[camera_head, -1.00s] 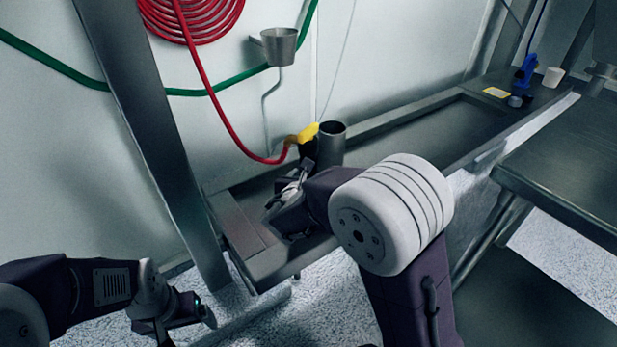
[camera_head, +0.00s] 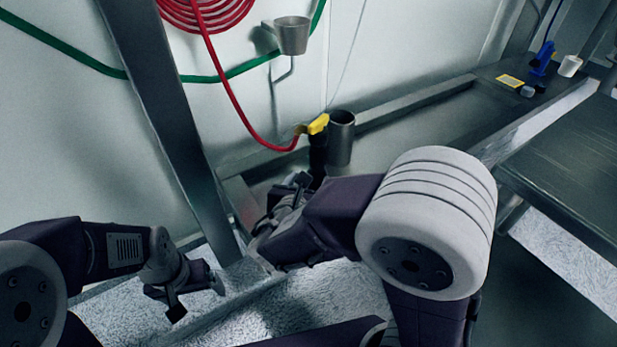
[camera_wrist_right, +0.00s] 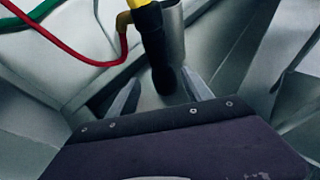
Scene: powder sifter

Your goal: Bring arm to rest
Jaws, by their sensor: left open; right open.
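My right arm reaches over the metal trough in the head view, and its white round joint hides part of the trough. My right gripper (camera_head: 297,187) is partly hidden by its own wrist there. In the right wrist view its two fingers (camera_wrist_right: 160,95) are spread apart with nothing held between them. A yellow and black spray nozzle (camera_head: 318,140) on a red hose stands just beyond the fingers, beside a metal cup (camera_head: 341,140). My left gripper (camera_head: 197,289) hangs at the lower left, open and empty, over the speckled floor.
A steel post (camera_head: 160,115) rises between my left arm and the trough (camera_head: 430,120). A metal funnel (camera_head: 292,36) is on the wall near a coiled red hose (camera_head: 213,12). A blue tool (camera_head: 542,58) and a white cup (camera_head: 570,66) stand at the far right. A steel table (camera_head: 570,150) is at right.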

